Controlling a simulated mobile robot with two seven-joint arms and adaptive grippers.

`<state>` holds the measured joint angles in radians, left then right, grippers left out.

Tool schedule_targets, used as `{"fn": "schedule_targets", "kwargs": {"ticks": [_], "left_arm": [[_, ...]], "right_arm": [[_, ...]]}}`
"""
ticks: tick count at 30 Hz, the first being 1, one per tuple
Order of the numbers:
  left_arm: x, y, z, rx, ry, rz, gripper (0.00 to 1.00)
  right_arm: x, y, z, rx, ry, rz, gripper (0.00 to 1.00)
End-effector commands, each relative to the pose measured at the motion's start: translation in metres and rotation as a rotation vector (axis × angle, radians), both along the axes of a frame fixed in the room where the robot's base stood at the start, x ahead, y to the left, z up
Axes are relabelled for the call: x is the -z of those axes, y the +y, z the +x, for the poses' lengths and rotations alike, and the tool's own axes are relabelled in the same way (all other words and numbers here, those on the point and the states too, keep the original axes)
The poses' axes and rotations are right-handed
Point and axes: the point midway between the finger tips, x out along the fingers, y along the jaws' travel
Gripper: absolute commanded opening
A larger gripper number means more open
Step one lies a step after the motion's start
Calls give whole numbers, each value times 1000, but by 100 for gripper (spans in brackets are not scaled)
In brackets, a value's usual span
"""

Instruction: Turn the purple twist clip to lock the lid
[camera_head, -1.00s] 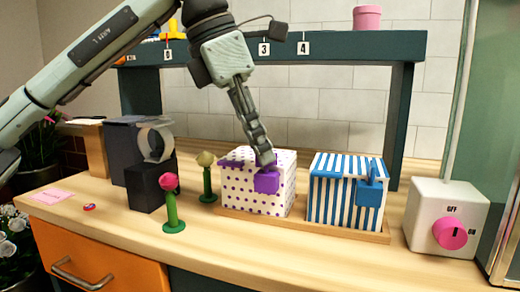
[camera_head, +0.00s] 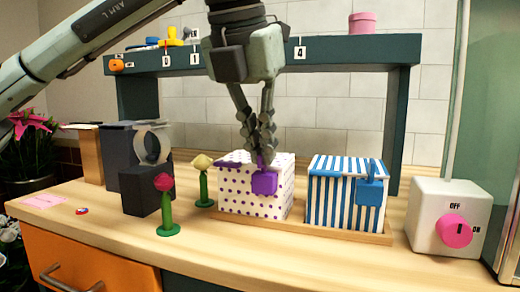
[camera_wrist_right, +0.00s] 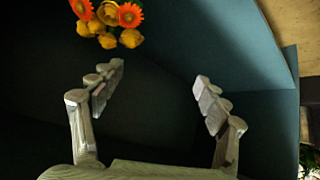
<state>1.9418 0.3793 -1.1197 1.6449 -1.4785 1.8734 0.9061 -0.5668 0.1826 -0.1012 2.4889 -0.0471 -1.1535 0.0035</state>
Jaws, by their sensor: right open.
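The white box with purple dots (camera_head: 240,198) stands at the left of a wooden tray. The purple twist clip (camera_head: 264,183) is on its front near the lid's edge, with its small upright tab at the top. My left gripper (camera_head: 261,155) points down over the box, its fingers closed in on that tab. The fingers hide part of the tab and the lid. My right gripper (camera_wrist_right: 160,82) is open and empty in the right wrist view; it does not show in the head view.
A blue-striped box (camera_head: 335,195) with a blue clip (camera_head: 369,192) stands right of the dotted box on the tray (camera_head: 340,233). A pink-knobbed white box (camera_head: 435,210) is further right. Flowers on green stands (camera_head: 167,215) are left. A shelf (camera_head: 350,50) crosses behind my left arm.

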Motion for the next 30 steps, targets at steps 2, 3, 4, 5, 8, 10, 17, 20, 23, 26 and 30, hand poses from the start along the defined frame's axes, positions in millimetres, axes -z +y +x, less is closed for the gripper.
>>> {"fn": "schedule_targets", "kwargs": {"ticks": [2, 3, 4, 5, 8, 10, 17, 20, 23, 26, 30], "left_arm": [[0, -1, 0, -36, -3, -1, 0], [-1, -1, 0, -52, -3, -1, 0], [-1, -1, 0, -62, -3, -1, 0], [-1, -1, -1, -71, -3, -2, 0], [-1, -1, -1, -96, -2, -1, 0], [-1, -1, -1, -108, -1, -1, 0], [-1, -1, -1, -120, 0, 0, 0], [-1, -1, -1, -120, 0, 0, 0], [-1, -1, -1, -120, 0, 0, 0], [-1, -1, -1, -120, 0, 0, 11], [-1, -1, -1, -119, 0, 0, 26]], "right_arm": [[-3, 6, 5, -10, -31, 11, 75], [-5, 8, 7, -15, -45, 16, 75], [-6, 9, 9, -17, -53, 19, 75], [-8, 11, 10, -20, -61, 22, 75], [-11, 14, 13, -26, -81, 30, 75], [-12, 15, 14, -29, -91, 33, 75], [-14, 17, 16, -31, -101, 36, 75], [-14, 17, 16, -31, -101, 36, 75], [-14, 17, 16, -31, -101, 36, 75], [-14, 17, 16, -31, -101, 36, 75], [-14, 17, 16, -31, -100, 36, 75]]}}
